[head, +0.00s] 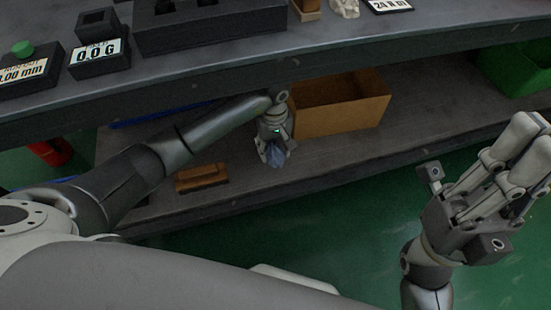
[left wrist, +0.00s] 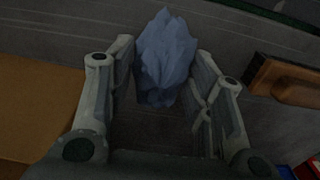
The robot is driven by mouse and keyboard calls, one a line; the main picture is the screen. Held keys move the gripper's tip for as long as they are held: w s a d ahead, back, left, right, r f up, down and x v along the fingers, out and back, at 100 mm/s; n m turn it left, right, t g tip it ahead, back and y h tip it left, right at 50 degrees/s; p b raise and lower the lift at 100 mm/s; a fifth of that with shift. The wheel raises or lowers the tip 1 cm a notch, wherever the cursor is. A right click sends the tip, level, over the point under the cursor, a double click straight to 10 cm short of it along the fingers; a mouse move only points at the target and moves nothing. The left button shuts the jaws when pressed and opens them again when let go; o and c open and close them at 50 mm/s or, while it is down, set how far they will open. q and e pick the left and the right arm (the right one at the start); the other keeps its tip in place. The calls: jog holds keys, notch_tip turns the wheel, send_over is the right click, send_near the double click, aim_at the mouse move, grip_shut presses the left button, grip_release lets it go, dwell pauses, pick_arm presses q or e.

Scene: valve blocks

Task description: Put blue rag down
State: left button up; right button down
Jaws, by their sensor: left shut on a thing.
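The blue rag (head: 275,155) is a crumpled bundle at the fingertips of my left gripper (head: 274,150), over the lower shelf (head: 240,190) of the bench. In the left wrist view the rag (left wrist: 166,58) sits between the two fingers of my left gripper (left wrist: 165,85), which is shut on it. I cannot tell whether the rag touches the shelf. My right gripper (head: 526,150) is raised at the right, over the green floor and away from the rag. Its finger opening is not clear from this angle.
An open cardboard box (head: 345,118) stands on the shelf just right of my left gripper. A wooden-backed brush (head: 202,177) lies to the left. A green bin (head: 520,72) is at the far right. The bench top's edge (head: 230,75) overhangs the shelf.

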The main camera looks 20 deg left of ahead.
aim_at(274, 160)
pick_arm(q)
notch_tip(274, 160, down, 7)
jog(key=shift+r+b, duration=0.2)
jog(key=shift+b, duration=0.95)
jog(key=shift+f, duration=0.15)
jog(key=shift+f, duration=0.1)
jog(key=o, duration=0.9)
